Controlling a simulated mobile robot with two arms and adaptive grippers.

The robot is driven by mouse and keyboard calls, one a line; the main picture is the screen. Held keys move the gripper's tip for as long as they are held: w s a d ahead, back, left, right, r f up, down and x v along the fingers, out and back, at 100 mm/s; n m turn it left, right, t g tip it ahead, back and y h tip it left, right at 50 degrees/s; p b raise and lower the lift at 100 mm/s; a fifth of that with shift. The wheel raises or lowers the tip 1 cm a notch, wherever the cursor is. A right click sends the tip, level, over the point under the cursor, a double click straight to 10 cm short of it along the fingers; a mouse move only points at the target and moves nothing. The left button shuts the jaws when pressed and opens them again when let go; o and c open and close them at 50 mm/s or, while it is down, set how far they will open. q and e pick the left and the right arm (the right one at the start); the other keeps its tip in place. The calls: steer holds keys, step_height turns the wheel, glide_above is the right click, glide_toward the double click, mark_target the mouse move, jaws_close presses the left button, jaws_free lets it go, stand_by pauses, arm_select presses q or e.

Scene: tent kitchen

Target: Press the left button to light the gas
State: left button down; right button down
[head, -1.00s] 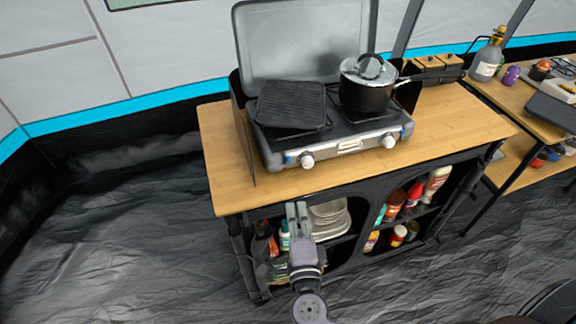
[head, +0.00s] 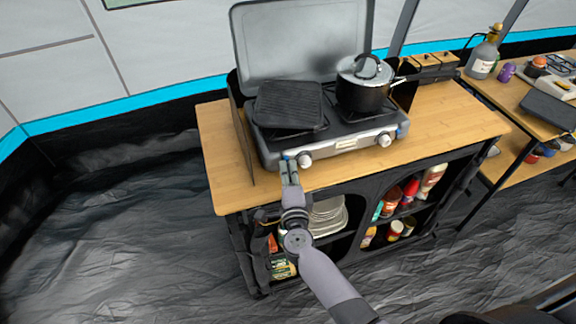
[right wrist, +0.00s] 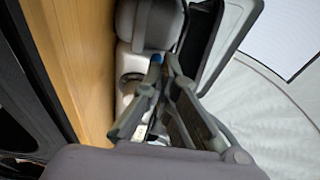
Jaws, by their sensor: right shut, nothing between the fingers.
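The two-burner gas stove (head: 345,149) stands on the wooden counter with its lid open. On its front panel are a left knob (head: 304,160) and a right knob (head: 384,139). The small blue left button (head: 285,155) sits just left of the left knob. My right gripper (head: 288,164) is shut and empty, its tips right at the button at the panel's left end. The right wrist view shows the blue button (right wrist: 157,58) at the tips of the fingers (right wrist: 163,68); I cannot tell whether they touch it. My left gripper is out of view.
A black griddle (head: 288,105) lies on the left burner and a lidded pot (head: 364,86) stands on the right one. The counter (head: 225,150) is bare left of the stove. Shelves below hold plates (head: 327,216) and bottles.

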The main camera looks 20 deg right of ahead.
steer(key=shift+w, duration=0.35)
steer(key=shift+w+d, duration=0.1)
steer(key=shift+w, duration=0.35)
steer(key=shift+w+r, duration=0.2)
steer(key=shift+s+r, duration=0.15)
steer(key=shift+d, duration=0.1)
